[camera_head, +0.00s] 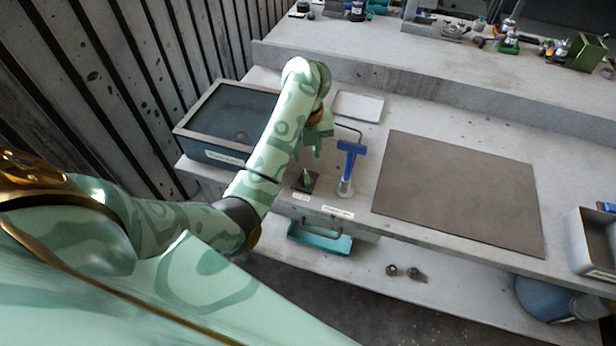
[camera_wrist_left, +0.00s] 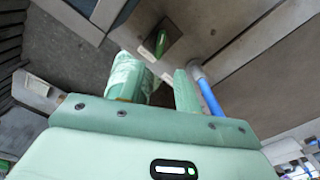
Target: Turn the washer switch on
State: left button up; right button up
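The washer switch (camera_head: 306,180) is a green lever on a small dark square plate near the bench's front edge, with a small white label in front of it. It also shows in the left wrist view (camera_wrist_left: 161,43), beyond the fingertips. My left gripper (camera_head: 312,148) hangs above the bench, just behind and above the switch in the head view. In the left wrist view its two fingers (camera_wrist_left: 157,82) stand apart with nothing held between them. The fingers appear clear of the lever. My right gripper is not in view.
A blue T-shaped handle (camera_head: 351,148) stands upright just right of the switch, close to my left fingers. A dark basin (camera_head: 228,113) lies to the left. A brown mat (camera_head: 455,190) covers the bench to the right. A teal drawer or tray (camera_head: 320,237) sits below the front edge.

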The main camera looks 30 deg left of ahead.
aim_at(307, 177)
pick_arm(q)
notch_tip(307, 177, down, 10)
jog(key=b, duration=0.4)
jog(key=shift+r, duration=0.25)
grip_shut()
